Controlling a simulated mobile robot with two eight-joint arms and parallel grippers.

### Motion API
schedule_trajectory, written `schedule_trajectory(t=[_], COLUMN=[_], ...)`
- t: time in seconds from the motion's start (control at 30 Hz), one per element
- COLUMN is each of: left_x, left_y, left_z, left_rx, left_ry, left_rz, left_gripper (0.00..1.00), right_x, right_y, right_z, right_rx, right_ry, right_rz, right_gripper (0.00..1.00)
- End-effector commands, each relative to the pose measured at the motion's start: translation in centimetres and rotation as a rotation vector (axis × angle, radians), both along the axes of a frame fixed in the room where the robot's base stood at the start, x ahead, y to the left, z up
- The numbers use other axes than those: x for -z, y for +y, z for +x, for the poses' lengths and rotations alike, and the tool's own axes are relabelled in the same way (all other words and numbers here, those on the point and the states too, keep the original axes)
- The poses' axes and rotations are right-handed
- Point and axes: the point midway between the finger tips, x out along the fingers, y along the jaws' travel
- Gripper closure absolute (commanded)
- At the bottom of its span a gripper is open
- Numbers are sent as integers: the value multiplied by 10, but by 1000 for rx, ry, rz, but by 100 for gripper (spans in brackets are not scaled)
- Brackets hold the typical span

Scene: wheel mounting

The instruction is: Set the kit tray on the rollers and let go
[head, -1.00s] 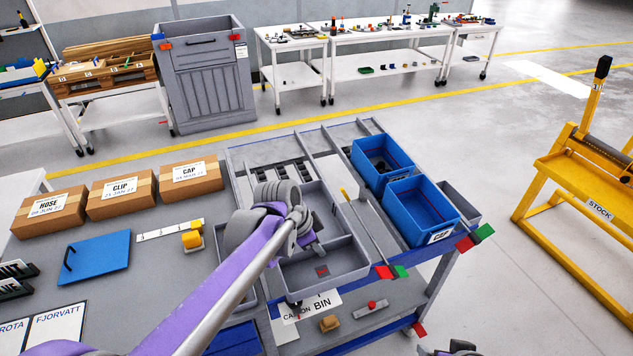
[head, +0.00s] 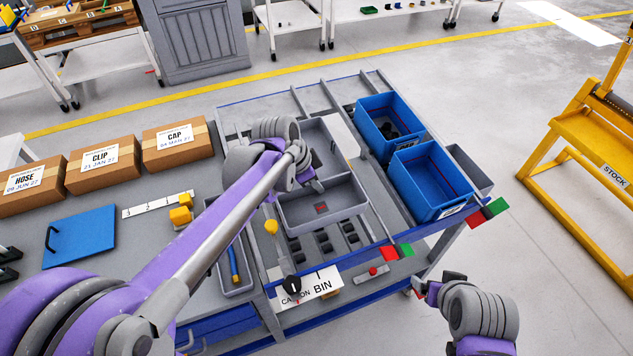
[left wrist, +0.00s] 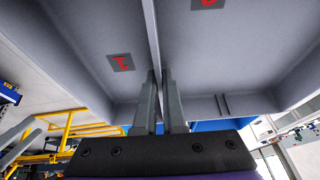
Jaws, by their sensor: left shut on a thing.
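The grey kit tray (head: 340,205) has compartments and a red mark on a floor. It is over the roller lanes of the grey cart. My left gripper (head: 303,168) reaches down into it. In the left wrist view my left gripper (left wrist: 161,105) is shut on the tray's divider (left wrist: 152,45), with red-marked compartments on both sides. Dark rollers (head: 325,243) show in front of the tray; those under it are hidden. I cannot tell whether the tray touches them. My right gripper (head: 432,292) is low beside the cart's right front corner, away from the tray; its jaws are unclear.
Two blue bins (head: 428,182) stand right of the tray. A narrow grey bin (head: 234,285) is at its left. A CARTON BIN sign (head: 310,291) is at the front edge. Labelled boxes (head: 105,165) are at the left. A yellow STOCK stand (head: 580,165) is at the right.

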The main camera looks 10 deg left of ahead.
Motion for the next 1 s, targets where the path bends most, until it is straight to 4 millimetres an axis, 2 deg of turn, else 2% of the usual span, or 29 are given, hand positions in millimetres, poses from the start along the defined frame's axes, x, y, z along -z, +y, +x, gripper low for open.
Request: schedule_trajectory(t=[1.0], left_x=[100], left_y=[5], left_z=[6], left_rx=[0], left_ry=[2], left_rz=[0], left_gripper=[100], right_x=[77], right_y=[0], right_z=[-35], right_rx=[0], right_ry=[66], right_rz=[0], right_gripper=[16])
